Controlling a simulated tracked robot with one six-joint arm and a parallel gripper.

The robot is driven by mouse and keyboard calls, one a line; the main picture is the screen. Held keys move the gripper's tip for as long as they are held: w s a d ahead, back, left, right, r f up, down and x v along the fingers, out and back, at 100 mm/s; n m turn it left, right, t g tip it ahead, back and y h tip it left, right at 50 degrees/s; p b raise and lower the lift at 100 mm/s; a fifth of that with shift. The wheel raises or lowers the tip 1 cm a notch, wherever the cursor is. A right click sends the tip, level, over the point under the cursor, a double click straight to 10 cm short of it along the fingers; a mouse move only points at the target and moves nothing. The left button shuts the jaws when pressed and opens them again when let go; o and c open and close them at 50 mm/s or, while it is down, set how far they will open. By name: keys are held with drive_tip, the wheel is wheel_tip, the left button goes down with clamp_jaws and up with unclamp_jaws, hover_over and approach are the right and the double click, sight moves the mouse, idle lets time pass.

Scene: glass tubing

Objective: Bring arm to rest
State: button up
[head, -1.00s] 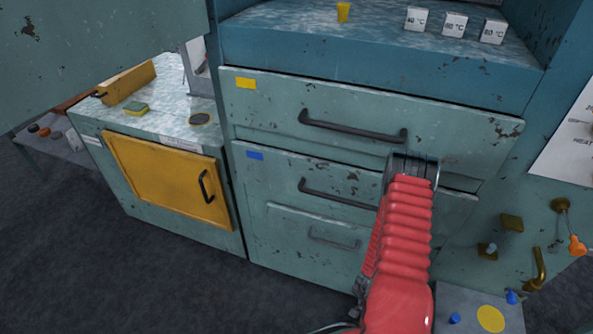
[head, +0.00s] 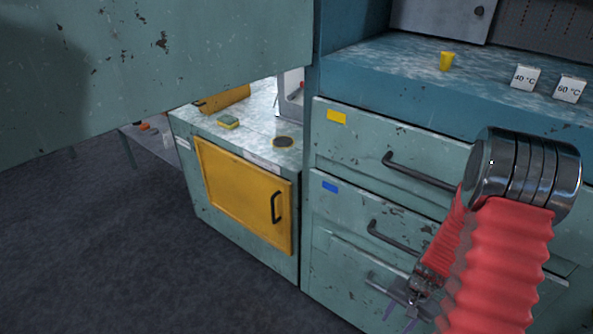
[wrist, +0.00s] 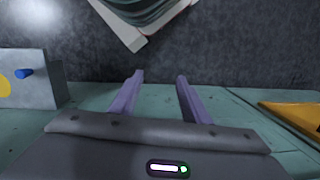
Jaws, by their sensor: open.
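My gripper (wrist: 159,78) shows in the wrist view with its two purple fingers apart and nothing between them. In the head view my gripper (head: 402,306) is low at the right, in front of the lower drawers, partly hidden by my red arm sleeve. My arm is folded, with its metal joint raised in front of the drawer cabinet (head: 350,150). I cannot tell the exact gap between the gripper and the drawer fronts.
The yellow door (head: 243,195) of the low cabinet is shut. A sponge (head: 228,122) lies on its top. A yellow cup (head: 447,61) and white temperature blocks (head: 525,77) stand on the blue counter. The dark floor (head: 110,250) at left is clear.

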drive_tip(key=s+a+r+n+t, duration=0.2)
drive_tip(key=a+r, duration=0.3)
drive_tip(key=r, duration=0.8)
drive_tip(key=s+a+r+n+t+h, duration=0.1)
drive_tip(key=a+r, duration=0.5)
drive_tip(key=r, duration=0.7)
drive_tip(key=s+a+r+n+t, duration=0.3)
drive_tip(key=s+a+r+n, duration=0.1)
drive_tip(key=r, duration=1)
drive_tip(key=shift+s+a+n, duration=0.2)
drive_tip(key=shift+a+n, duration=0.65)
drive_tip(key=shift+n, duration=0.25)
